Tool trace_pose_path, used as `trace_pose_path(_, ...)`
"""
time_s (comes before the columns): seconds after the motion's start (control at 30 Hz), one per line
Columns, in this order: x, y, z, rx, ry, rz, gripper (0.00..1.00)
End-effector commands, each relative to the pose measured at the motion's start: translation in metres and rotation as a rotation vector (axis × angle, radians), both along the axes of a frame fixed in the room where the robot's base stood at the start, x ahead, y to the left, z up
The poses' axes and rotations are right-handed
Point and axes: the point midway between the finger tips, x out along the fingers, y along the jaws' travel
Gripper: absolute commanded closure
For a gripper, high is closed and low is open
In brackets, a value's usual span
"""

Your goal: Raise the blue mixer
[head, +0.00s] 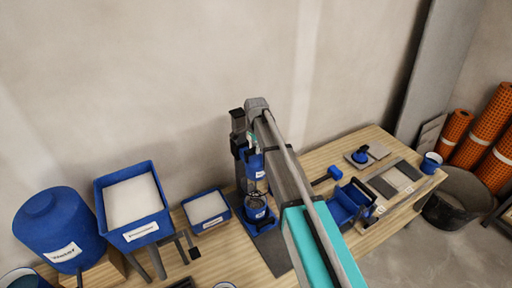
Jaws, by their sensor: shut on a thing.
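The blue mixer (256,166), with a white label, stands upright at a dark stand (238,150) in the middle of the table, near the wall. Below it is a blue bucket (256,211), also labelled, on the stand's dark base. My arm reaches in from the bottom right and bends down at the top of the stand. My gripper (250,141) is small and dark here, partly hidden by my arm, and shut at the mixer's upper part. The fingertips are hard to make out. I cannot tell whether the mixer's lower end is inside the bucket.
Left on the wooden table (290,160) are a blue tank (60,228), a blue hopper (133,205) and a shallow blue bin (207,211). Right are a blue tool carrier (350,203), tiles (398,178) and a blue cup (431,162). Orange rolls (480,130) stand beyond the table.

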Motion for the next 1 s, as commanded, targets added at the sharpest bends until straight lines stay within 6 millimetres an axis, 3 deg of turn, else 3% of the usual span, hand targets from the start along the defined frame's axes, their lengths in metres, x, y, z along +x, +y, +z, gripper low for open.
trace_pose_path(0.27, 0.0048, 0.0017, 0.0013, 0.004, -0.009, 0.000, 1.00)
trace_pose_path(0.3, 0.0050, 0.0017, 0.0014, 0.004, -0.009, 0.000, 0.61)
trace_pose_path(0.47, 0.0042, 0.0014, 0.0012, 0.003, -0.008, 0.000, 0.34)
trace_pose_path(1.0, 0.0024, 0.0004, -0.0036, 0.002, -0.005, 0.000, 0.34)
